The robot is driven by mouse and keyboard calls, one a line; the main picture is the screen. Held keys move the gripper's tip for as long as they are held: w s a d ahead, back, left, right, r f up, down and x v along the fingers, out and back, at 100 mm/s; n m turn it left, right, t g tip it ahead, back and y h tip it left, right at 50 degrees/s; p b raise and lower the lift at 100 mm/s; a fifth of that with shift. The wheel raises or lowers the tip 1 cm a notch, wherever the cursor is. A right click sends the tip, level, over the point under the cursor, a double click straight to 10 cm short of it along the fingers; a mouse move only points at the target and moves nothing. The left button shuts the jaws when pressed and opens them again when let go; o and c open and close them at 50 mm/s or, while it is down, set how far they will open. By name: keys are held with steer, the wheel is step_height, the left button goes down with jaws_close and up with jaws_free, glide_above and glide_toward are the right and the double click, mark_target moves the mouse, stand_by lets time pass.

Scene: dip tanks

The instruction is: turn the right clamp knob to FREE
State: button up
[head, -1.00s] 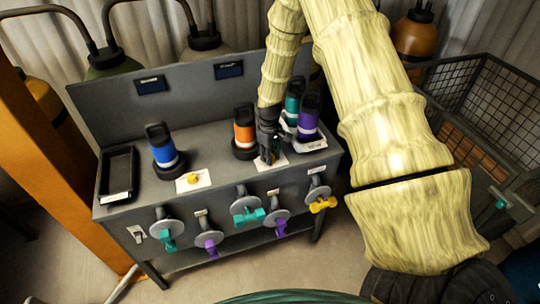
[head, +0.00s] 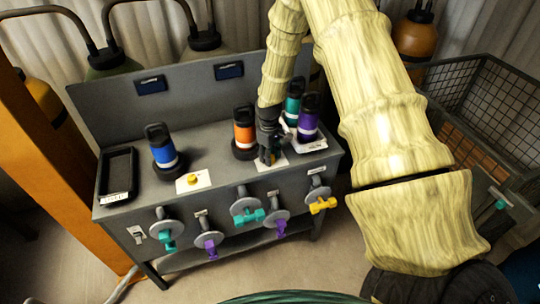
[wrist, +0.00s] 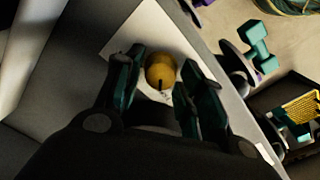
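The right clamp knob (wrist: 161,70) is round and yellow with a dark pointer line, on a white card (wrist: 120,38) on the grey bench. In the head view my gripper (head: 268,157) points down at the bench's right part and hides this knob. Part of its card (head: 281,160) shows. Lettering on the card is too small or covered to read. A similar yellow left knob (head: 192,178) sits on its own card.
An orange bottle (head: 244,128) stands just left of my gripper; teal (head: 293,108) and purple (head: 308,122) bottles stand close on the right. A blue bottle (head: 162,148) and black tray (head: 117,176) are farther left. Several coloured valve handles line the bench front.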

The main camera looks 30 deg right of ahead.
step_height(320, 180, up, 12)
steer(key=shift+a, duration=0.15)
stand_by(0.4)
steer(key=shift+f, duration=0.1)
stand_by(0.4)
